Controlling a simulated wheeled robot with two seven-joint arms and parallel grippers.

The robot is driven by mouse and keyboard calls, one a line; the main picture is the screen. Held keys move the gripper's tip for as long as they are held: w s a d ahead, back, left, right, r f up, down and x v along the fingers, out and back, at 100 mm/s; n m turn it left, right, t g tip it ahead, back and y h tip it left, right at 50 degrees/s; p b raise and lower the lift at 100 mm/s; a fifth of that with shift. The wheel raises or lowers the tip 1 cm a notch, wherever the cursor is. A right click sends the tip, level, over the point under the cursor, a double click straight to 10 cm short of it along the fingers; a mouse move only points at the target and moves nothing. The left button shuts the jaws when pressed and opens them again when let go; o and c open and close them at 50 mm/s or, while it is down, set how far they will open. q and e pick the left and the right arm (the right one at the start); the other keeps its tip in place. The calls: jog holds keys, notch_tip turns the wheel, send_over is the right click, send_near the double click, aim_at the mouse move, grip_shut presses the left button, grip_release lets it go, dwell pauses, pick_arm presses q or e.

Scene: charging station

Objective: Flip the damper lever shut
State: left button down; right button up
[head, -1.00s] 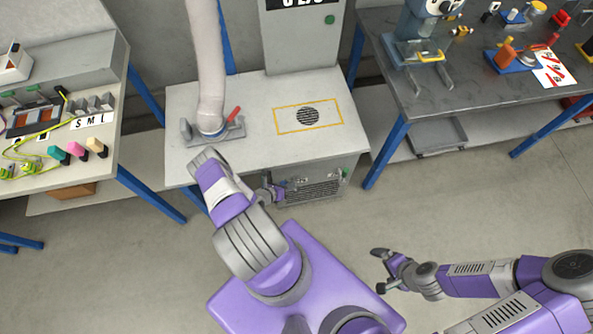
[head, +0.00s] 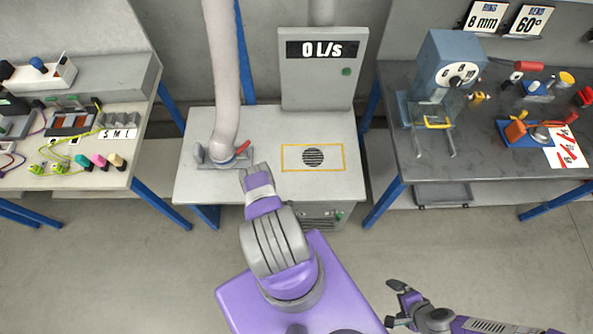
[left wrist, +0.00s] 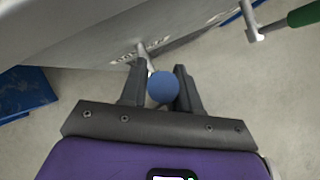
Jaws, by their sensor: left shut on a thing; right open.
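In the left wrist view a blue ball knob (left wrist: 163,86) on a thin pale rod (left wrist: 146,58) sits between the two fingers of my left gripper (left wrist: 161,88), which is shut on it. The rod runs to a grey front panel with small lettering too blurred to read. A green handle (left wrist: 304,14) on a metal bracket is at the upper right, apart from the gripper. In the head view my left arm hides the left gripper and the knob. My right gripper (head: 396,304) is open and empty over the floor at the lower right.
The white bench (head: 260,184) carries a grey hose (head: 224,75) on a base with a red lever (head: 243,147), and a yellow-framed round vent (head: 313,157). The grey box display (head: 321,50) reads 0 L/s.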

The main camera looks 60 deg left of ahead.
pick_arm(q)
jog(key=shift+w, duration=0.1)
jog(key=shift+d, duration=0.1)
jog(key=c, duration=0.9)
grip_release()
jog(key=p+v, duration=0.1)
jog(key=v, duration=0.6)
jog(key=shift+d+r+p, duration=0.1)
jog(key=shift+r+p, duration=0.15)
jog(key=shift+p, duration=0.15)
